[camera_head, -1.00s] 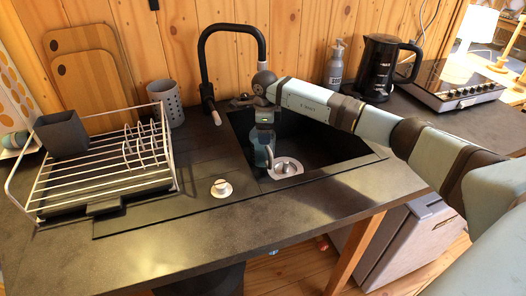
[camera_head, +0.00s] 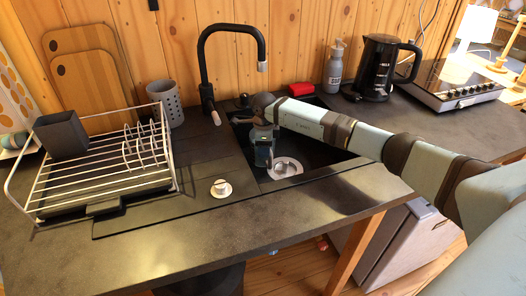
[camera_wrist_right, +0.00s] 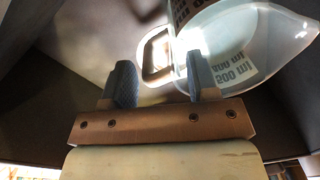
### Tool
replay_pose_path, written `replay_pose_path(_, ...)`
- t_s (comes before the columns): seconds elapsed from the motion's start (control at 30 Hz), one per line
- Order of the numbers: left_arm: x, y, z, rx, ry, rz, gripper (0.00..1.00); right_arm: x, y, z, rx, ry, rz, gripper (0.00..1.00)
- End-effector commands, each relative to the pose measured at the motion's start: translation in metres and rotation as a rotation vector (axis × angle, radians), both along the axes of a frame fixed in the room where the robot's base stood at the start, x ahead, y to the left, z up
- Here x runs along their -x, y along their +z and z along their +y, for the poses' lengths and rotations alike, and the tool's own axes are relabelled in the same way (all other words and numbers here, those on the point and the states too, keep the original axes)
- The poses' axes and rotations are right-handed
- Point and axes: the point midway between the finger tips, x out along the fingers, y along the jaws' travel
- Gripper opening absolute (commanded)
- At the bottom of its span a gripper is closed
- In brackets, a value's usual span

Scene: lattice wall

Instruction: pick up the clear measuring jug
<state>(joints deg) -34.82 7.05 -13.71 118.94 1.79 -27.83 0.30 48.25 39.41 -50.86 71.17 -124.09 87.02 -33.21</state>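The clear measuring jug (camera_wrist_right: 250,45) shows in the right wrist view, with "500 ml" marks on its side and a loop handle (camera_wrist_right: 152,55). My right gripper (camera_head: 263,155) points down into the sink. In the right wrist view its two fingers (camera_wrist_right: 162,85) are apart. The handle appears between and beyond the fingertips, and the right finger overlaps the jug's edge. I cannot tell whether they touch. My left gripper is not in view.
A soap bottle (camera_head: 334,70), red object (camera_head: 301,89) and kettle (camera_head: 380,70) stand behind.

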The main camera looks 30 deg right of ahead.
Motion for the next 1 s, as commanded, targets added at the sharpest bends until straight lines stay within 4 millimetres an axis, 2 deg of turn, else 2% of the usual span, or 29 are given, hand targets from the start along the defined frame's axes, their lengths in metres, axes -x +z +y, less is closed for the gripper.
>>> replay_pose_path(0.03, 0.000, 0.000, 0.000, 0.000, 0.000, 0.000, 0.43, 0.000, 0.000, 0.000, 0.000, 0.000, 0.000, 0.34)
replay_pose_path(0.17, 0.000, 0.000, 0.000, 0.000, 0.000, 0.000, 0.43, 0.000, 0.000, 0.000, 0.000, 0.000, 0.000, 0.05)
replay_pose_path(0.2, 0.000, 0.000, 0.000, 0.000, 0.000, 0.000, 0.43, 0.000, 0.000, 0.000, 0.000, 0.000, 0.000, 0.00)
replay_pose_path(0.73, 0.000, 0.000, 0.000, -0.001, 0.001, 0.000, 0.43, 0.000, 0.004, 0.000, 0.000, 0.000, 0.000, 0.00)
replay_pose_path(0.87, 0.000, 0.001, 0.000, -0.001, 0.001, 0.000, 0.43, -0.001, 0.014, 0.000, 0.000, 0.000, -0.003, 0.00)
replay_pose_path(1.0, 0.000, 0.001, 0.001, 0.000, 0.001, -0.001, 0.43, -0.001, 0.033, -0.001, 0.001, 0.000, -0.003, 0.00)
